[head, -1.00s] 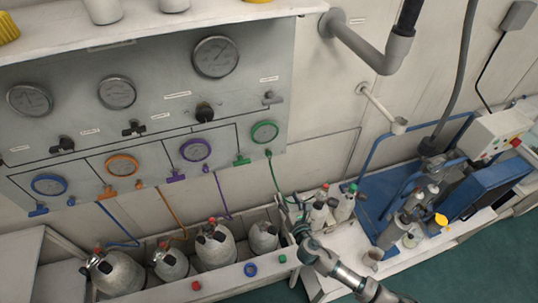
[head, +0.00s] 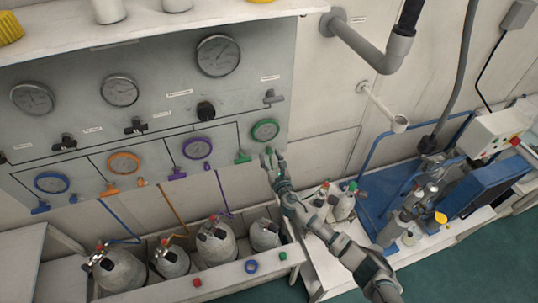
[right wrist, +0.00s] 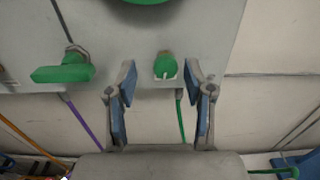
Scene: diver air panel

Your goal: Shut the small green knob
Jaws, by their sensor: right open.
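The small green knob (right wrist: 165,66) sits at the lower edge of the grey panel, with a green hose hanging below it. In the right wrist view it appears between the two blue-padded fingers of my right gripper (right wrist: 160,80), with space on both sides. My right gripper (head: 272,158) is open, below the green-rimmed gauge (head: 265,130), and covers the knob in the head view. A larger green lever handle (head: 242,157) is just left of it; it also shows in the right wrist view (right wrist: 62,73). My left gripper is not in view.
The panel (head: 165,110) also carries blue, orange and purple gauges and handles. Grey cylinders (head: 216,246) stand in a trough below. Bottles (head: 343,205) stand on the white bench to the right.

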